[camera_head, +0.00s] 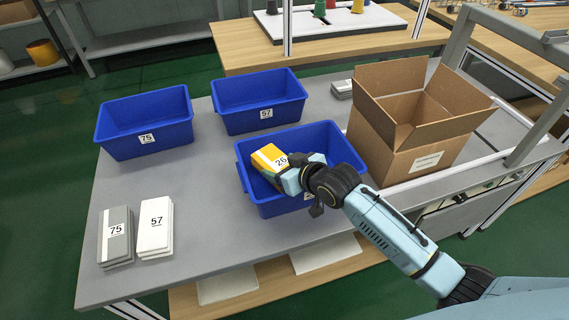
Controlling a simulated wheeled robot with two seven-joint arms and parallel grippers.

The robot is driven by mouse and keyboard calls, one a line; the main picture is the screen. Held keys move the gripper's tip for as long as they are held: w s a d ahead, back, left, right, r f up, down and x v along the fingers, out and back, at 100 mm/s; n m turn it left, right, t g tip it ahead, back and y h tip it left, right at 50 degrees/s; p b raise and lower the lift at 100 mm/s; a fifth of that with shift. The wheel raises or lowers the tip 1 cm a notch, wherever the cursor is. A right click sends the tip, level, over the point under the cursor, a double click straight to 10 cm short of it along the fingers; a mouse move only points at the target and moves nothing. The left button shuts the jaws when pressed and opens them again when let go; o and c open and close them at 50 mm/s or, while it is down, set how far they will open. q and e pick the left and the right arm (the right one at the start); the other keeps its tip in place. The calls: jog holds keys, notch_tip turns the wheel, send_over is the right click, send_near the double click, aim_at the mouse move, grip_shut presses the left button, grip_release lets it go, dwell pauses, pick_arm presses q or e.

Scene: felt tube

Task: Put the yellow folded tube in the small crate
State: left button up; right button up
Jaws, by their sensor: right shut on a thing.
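The yellow folded tube (268,157), a flat block with a white end marked 26, is held by my right gripper (283,172). My right arm reaches in from the lower right and the gripper is shut on the tube. The tube is over or inside the nearest small blue crate (327,136); I cannot tell whether it touches the crate floor. The gripper and wrist hide part of the crate's front wall and its label. My left gripper is not in view.
Two more blue crates, marked 75 (146,147) and 57 (265,119), stand further back left. An open cardboard box (418,152) stands right. A grey stack (116,236) and a white stack (155,228) lie at the front left. The table (205,190) is bare between them.

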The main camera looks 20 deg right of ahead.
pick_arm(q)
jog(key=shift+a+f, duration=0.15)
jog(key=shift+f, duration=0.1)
pick_arm(e)
jog(key=shift+f, duration=0.25)
jog(key=o, duration=1.1)
jog(key=shift+f, duration=0.15)
jog(key=shift+o, duration=0.2)
jog(key=shift+s, duration=0.1)
jog(key=shift+r, duration=0.5)
jog(key=s+r+p, duration=0.1)
jog(key=p, duration=0.1)
jog(key=s+r+p, duration=0.1)
jog(key=p, duration=0.1)
jog(key=shift+s+d+r, duration=0.35)
jog(key=shift+d, duration=0.05)
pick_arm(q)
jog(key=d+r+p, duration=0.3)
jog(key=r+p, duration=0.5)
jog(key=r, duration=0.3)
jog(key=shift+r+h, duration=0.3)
pick_arm(e)
jog(key=v, duration=0.8)
